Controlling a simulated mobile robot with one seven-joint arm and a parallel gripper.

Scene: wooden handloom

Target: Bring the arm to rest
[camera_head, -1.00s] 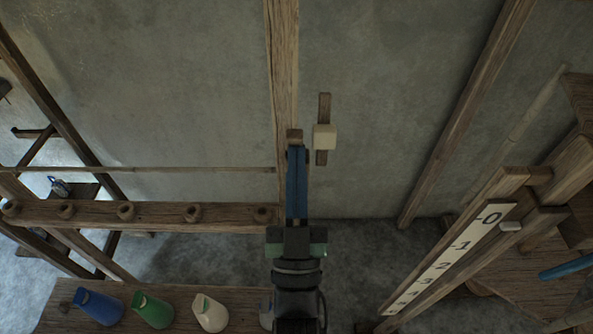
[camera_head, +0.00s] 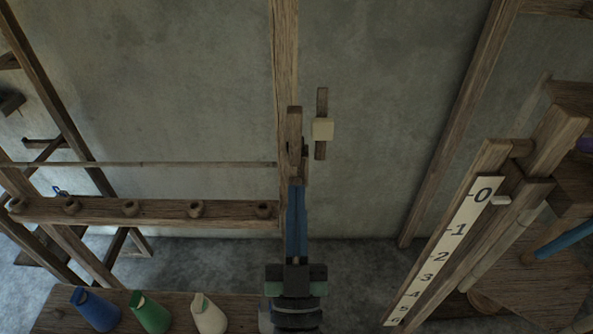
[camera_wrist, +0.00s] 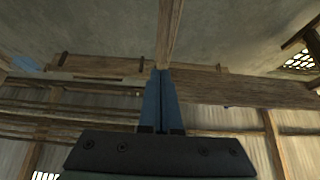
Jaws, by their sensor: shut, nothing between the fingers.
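My gripper (camera_head: 297,186) is shut and empty, its two blue fingers pressed together and pointing up the picture toward the wall. In the wrist view my gripper (camera_wrist: 160,72) also shows closed fingers, with open room and wooden beams beyond. A short wooden lever (camera_head: 294,128) stands on the upright post (camera_head: 285,60) just above the fingertips in the head view. I cannot tell how much depth lies between the tips and the lever.
A cream block (camera_head: 323,129) on a wooden strip is right of the post. A pegged rail (camera_head: 100,209) runs left. A numbered scale (camera_head: 457,230) stands at right.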

